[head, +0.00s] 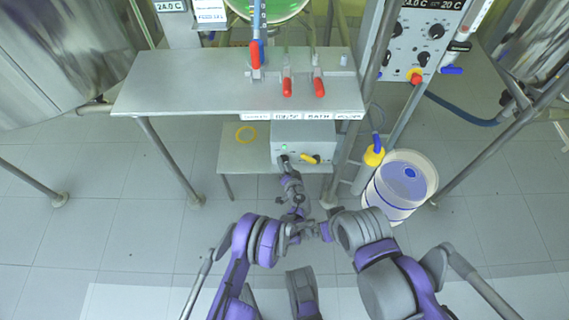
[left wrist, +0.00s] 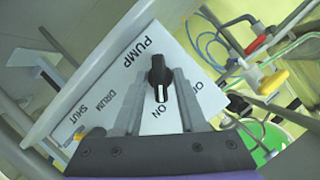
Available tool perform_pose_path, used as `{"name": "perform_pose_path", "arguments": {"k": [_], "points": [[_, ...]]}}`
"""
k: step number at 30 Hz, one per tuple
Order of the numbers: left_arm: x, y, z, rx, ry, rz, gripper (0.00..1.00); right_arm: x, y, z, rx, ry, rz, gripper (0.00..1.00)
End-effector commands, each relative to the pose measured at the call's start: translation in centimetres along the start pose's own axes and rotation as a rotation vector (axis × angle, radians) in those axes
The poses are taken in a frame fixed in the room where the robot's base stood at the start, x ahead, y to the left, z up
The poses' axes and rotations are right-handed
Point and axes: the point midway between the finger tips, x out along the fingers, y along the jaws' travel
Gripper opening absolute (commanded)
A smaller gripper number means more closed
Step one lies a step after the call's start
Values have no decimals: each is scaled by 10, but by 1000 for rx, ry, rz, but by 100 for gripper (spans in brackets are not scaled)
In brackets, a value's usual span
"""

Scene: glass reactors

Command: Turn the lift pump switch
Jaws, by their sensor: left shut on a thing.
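The lift pump switch is a black knob (left wrist: 158,72) with a white mark, on a white panel (left wrist: 118,82) lettered PUMP, ON, DRUM and SHUT. The knob's white mark points toward the word ON. My left gripper (left wrist: 160,84) is shut on the knob, one finger on each side. In the head view the left gripper (head: 284,160) is at the left front of the grey pump box (head: 302,134), under a small green light (head: 284,147), and hides the knob there. My right arm is at the lower right; its fingers cannot be made out.
A yellow handle (head: 310,158) sits right of the knob on the box. The box stands on a low shelf (head: 239,158) with a yellow ring, below a steel table (head: 200,88) with red-handled valves. A white drum (head: 402,183) stands to the right, beside a steel post.

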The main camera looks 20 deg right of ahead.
Motion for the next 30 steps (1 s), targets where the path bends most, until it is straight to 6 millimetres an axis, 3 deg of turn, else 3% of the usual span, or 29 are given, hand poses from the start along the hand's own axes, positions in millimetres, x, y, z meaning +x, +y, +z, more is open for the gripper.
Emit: {"name": "perform_pose_path", "arguments": {"k": [3, 13, 24, 30], "points": [[0, 0, 1, -1, -1, -1, 50, 0, 0, 0, 0, 0, 0, 100], [-6, 0, 0, -1, 0, 1, 50, -2, 0, 0, 0, 1, 0, 100], [-76, -1, -2, -1, 1, 1, 50, -16, 0, -4, 0, 5, 0, 100], [-102, 0, 0, -1, 0, 0, 50, -20, 0, -6, 0, 7, 0, 100]]}}
